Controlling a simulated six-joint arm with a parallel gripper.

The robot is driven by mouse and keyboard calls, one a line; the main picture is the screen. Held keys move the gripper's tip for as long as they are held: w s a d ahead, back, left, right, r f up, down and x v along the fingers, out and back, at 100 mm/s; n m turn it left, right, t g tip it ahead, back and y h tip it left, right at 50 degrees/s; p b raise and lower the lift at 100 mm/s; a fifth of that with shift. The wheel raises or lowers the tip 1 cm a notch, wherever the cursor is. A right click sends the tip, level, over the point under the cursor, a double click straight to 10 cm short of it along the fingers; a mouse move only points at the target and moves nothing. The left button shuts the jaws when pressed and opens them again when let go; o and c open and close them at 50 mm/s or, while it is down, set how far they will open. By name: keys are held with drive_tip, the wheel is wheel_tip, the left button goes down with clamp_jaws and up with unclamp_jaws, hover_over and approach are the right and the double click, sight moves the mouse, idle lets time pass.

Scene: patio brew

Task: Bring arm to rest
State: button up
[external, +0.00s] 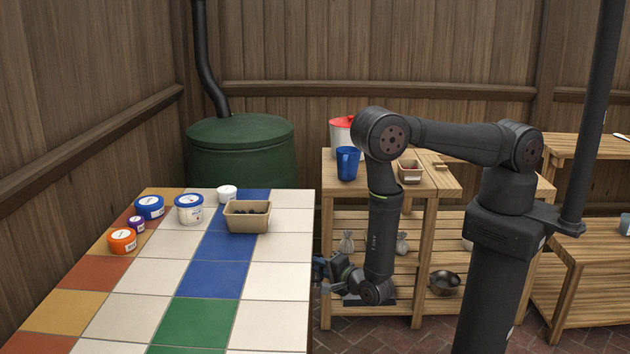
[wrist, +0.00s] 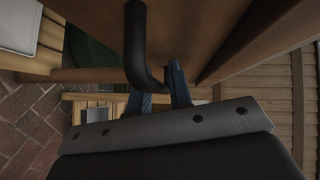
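My gripper (external: 321,271) hangs low in the external view, just off the right edge of the tiled table (external: 265,310), with the forearm folded down above it. In the wrist view my gripper (wrist: 161,76) shows two blue fingers with a gap between them.
Tubs, including an orange one (external: 122,241), and a tan box (external: 247,217) with dark contents stand on the table. A wooden shelf (external: 420,235) holds a blue mug (external: 347,163) close behind my arm. A green barrel (external: 240,150) stands at the back.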

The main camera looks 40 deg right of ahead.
drive_tip(key=s+r, duration=0.3)
drive_tip(key=s, duration=1.4)
drive_tip(key=w+f, duration=0.1)
drive_tip(key=w, duration=0.4)
drive_tip(key=w+f, duration=0.1)
drive_tip(key=w, duration=0.5)
drive_tip(key=w+f, duration=0.1)
drive_tip(key=w, duration=0.5)
drive_tip(key=shift+w+d, duration=0.1)
drive_tip(key=shift+w, duration=0.05)
drive_tip(key=s+d, duration=1.9)
drive_tip(key=shift+s+d, duration=0.2)
drive_tip(key=shift+s, duration=0.15)
drive_tip(key=w+a, duration=0.8)
drive_tip(key=a, duration=0.1)
drive_tip(key=shift+w, duration=0.4)
drive_tip(key=shift+s+d, duration=0.15)
